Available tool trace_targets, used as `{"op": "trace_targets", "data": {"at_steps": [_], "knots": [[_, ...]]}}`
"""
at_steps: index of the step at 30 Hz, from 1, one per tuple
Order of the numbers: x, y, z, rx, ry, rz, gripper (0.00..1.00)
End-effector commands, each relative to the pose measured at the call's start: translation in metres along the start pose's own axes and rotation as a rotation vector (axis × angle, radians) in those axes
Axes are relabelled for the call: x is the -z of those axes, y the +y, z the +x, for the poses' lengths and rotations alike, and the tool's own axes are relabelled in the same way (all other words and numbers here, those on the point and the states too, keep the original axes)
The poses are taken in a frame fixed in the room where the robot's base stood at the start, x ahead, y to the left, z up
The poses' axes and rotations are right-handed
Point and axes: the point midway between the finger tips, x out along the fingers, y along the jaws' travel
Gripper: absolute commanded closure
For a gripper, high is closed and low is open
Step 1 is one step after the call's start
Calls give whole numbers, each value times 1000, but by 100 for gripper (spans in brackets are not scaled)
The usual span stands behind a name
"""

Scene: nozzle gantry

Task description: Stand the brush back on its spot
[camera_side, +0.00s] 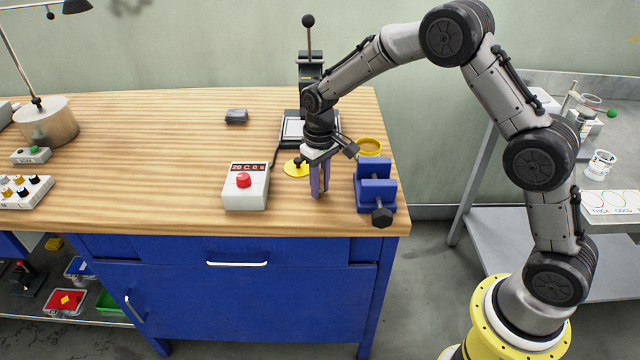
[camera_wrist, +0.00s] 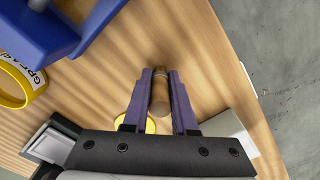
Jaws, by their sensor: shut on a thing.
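My gripper (camera_side: 320,190) is near the bench's front right part, pointing down, and also shows in the wrist view (camera_wrist: 160,75). Its purple fingers are shut on the brush (camera_wrist: 160,95), of which I see a brown wooden handle and a darker end between the fingers. In the side view the fingers hide the brush. A flat yellow disc (camera_side: 292,169) lies on the bench, left of and behind the fingers; part of it shows in the wrist view (camera_wrist: 150,126). I cannot tell whether the brush touches the bench.
A blue vise (camera_side: 376,190) stands close right of my gripper, with a yellow-rimmed tin (camera_side: 369,146) behind it. A control box (camera_side: 246,188) with a red button stands to the left. A lever press (camera_side: 311,72) stands behind.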

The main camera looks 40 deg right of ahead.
Motion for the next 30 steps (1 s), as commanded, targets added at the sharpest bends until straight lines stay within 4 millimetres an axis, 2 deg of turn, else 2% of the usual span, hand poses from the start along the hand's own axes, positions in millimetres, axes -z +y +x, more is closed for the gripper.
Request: {"op": "trace_targets", "data": {"at_steps": [6,7,11,12,23,26,30], "knots": [[0,0,3,0,-1,0,100],[0,0,3,0,0,0,71],[0,0,3,0,-1,0,48],[0,0,3,0,-1,0,45],[0,0,-2,0,1,0,45],[0,0,-14,0,2,0,45],[1,0,-42,0,5,0,45]]}}
